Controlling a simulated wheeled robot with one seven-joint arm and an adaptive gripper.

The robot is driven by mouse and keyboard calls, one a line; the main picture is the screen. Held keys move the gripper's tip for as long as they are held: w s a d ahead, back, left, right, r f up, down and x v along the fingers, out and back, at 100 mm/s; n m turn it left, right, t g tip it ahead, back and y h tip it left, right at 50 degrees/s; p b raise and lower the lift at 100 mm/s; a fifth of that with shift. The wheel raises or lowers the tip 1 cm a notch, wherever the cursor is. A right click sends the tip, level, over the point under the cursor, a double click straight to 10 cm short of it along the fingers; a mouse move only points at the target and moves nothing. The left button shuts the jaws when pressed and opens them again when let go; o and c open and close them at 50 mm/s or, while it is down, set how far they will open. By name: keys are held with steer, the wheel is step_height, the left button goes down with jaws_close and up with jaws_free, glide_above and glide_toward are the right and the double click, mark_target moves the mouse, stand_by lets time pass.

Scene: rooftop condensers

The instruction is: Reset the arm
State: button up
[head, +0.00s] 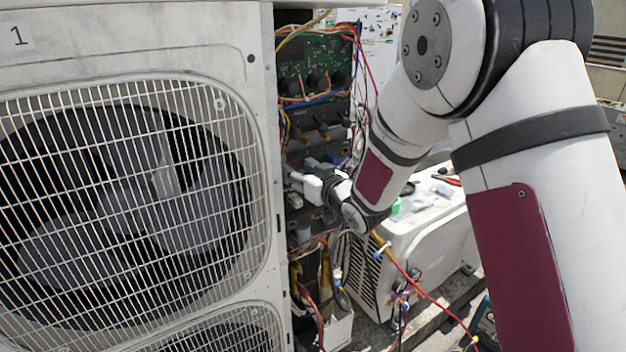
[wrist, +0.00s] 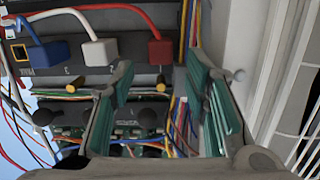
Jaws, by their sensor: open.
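My gripper (wrist: 157,76) is open in the wrist view, with its two green-padded fingers apart and no object between them. It faces the wiring inside the open condenser cabinet (head: 263,120). In the head view my arm reaches down from the upper right, and the gripper end (head: 328,186) is at the cabinet opening, partly hidden by my wrist. In the wrist view a blue plug (wrist: 46,53), a white plug (wrist: 98,50) and a red plug (wrist: 158,48) sit along a dark panel (wrist: 120,76) beyond the fingers. I cannot tell whether the fingers touch anything.
A green circuit board (head: 312,65) and loose wires fill the cabinet. A large fan grille (head: 130,200) is on the left. A smaller white unit (head: 425,238) stands right of the cabinet, with small items on top. A red cable (head: 425,290) hangs in front of it.

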steer(key=s+d+r+m+g+h, duration=0.15)
steer(key=s+d+r+h, duration=0.3)
steer(key=s+d, duration=0.45)
steer(key=s+d+r+m+g+h, duration=0.1)
steer(key=s+d+r+m+h, duration=0.3)
steer(key=s+d, duration=0.55)
steer(key=s+d+g, duration=0.2)
steer(key=s, duration=0.9)
steer(key=s+d+m+g, duration=0.1)
steer(key=s+d+g, duration=0.2)
steer(key=s, duration=0.8)
steer(key=shift+s+d+r, duration=0.15)
steer(key=shift+d+r, duration=0.1)
steer(key=shift+r, duration=0.15)
steer(key=shift+h, duration=0.25)
